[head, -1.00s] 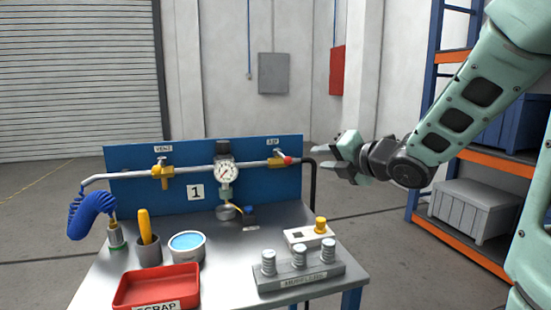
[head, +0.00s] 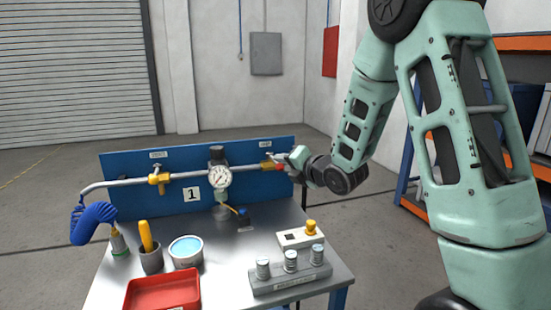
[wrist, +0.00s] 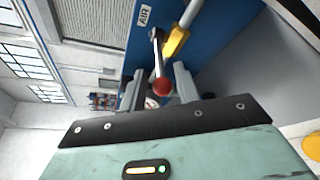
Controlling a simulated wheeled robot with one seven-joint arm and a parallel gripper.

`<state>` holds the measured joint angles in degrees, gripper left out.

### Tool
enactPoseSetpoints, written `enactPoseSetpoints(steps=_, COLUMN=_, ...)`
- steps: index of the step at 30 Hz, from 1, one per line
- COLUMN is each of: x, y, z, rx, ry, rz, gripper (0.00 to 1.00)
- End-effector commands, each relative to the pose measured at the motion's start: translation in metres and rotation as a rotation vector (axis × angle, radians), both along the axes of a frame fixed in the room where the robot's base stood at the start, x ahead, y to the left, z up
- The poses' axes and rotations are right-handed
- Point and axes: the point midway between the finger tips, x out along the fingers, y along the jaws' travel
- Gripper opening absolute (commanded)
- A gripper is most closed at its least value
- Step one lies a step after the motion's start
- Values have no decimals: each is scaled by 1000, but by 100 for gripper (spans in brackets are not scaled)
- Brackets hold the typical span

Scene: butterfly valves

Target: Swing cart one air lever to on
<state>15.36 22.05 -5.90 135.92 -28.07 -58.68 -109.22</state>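The cart marked 1 (head: 191,195) has a blue back panel with a pipe. The air valve (head: 265,165) is yellow and sits at the pipe's right end; in the wrist view its yellow body (wrist: 177,42) is below the AIR label (wrist: 145,15). Its grey lever (wrist: 157,58) ends in a red knob (wrist: 162,87) and looks roughly in line with the pipe. My gripper (head: 287,163) is at the lever's end. In the wrist view, my gripper's fingers (wrist: 160,88) stand apart on either side of the red knob, with gaps visible.
A round gauge (head: 218,177) and a yellow vent valve (head: 160,180) are on the same pipe to the left. The cart top holds a red scrap tray (head: 163,291), a blue-topped tin (head: 186,250) and a grey block (head: 290,278) with several cylinders. Open floor lies around the cart.

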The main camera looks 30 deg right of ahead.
Motion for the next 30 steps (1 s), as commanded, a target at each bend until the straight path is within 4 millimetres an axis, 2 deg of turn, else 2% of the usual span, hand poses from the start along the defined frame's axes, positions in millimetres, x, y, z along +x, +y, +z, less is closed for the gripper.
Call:
enactPoseSetpoints(steps=3, x=22, y=1, z=-4, rx=0, ry=1, rz=1, gripper=32)
enactPoseSetpoints(steps=9, x=43, y=2, z=-9, rx=-1, ry=0, rz=1, gripper=32)
enactPoseSetpoints(steps=20, x=49, y=2, z=-10, rx=0, ry=-1, rz=-1, gripper=32)
enactPoseSetpoints(steps=21, x=49, y=2, z=-10, rx=0, ry=-1, rz=-1, gripper=29)
enactPoseSetpoints(steps=24, x=49, y=2, z=-10, rx=0, ry=0, rz=0, gripper=1)
enactPoseSetpoints(steps=30, x=50, y=2, z=-10, rx=1, ry=-1, rz=3, gripper=0)
